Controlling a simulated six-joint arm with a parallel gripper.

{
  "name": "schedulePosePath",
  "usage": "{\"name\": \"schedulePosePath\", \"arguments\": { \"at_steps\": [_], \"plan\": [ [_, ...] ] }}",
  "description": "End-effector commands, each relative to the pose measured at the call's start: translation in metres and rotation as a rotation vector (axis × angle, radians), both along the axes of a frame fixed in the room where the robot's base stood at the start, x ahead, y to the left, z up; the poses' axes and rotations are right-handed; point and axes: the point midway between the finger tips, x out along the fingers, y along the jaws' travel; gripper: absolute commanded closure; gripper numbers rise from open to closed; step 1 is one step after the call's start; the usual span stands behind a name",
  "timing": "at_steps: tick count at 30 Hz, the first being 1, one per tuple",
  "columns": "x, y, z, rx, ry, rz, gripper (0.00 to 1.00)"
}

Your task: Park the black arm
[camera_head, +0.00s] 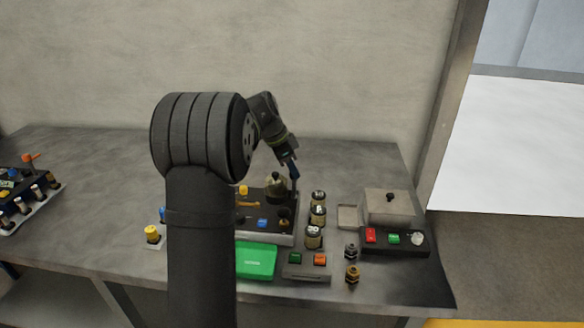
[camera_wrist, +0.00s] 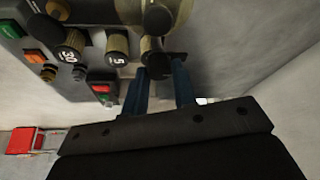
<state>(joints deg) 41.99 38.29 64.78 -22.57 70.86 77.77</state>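The black arm is my own. It rises in the foreground of the head view and bends over to the right. My gripper (camera_head: 293,172) points down above the back right part of a black genset panel (camera_head: 268,237). In the wrist view my gripper (camera_wrist: 160,88) has two blue fingers standing apart with a gap between them. A dark round knob (camera_wrist: 158,66) shows just beyond the fingertips. I cannot tell whether they touch it. Nothing is clearly held.
A brass dome (camera_head: 276,187) stands close left of my gripper. Several labelled cylinders (camera_head: 318,214) stand to the right. A green tray (camera_head: 256,261), a button box (camera_head: 307,271) and a grey lidded box (camera_head: 389,207) are nearby. Another panel (camera_head: 22,205) is far left. The bench (camera_head: 100,195) between is mostly clear.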

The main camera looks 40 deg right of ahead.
Motion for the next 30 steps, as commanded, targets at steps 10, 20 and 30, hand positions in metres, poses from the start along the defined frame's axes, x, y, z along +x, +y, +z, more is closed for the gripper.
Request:
{"name": "schedulePosePath", "arguments": {
  "at_steps": [10,20,30],
  "plan": [
    [0.0,0.0,0.0,0.0,0.0,0.001,0.54],
    [0.006,0.013,0.035,-0.003,-0.003,0.003,0.54],
    [0.019,0.042,0.112,-0.002,-0.003,0.002,0.54]
  ]
}}
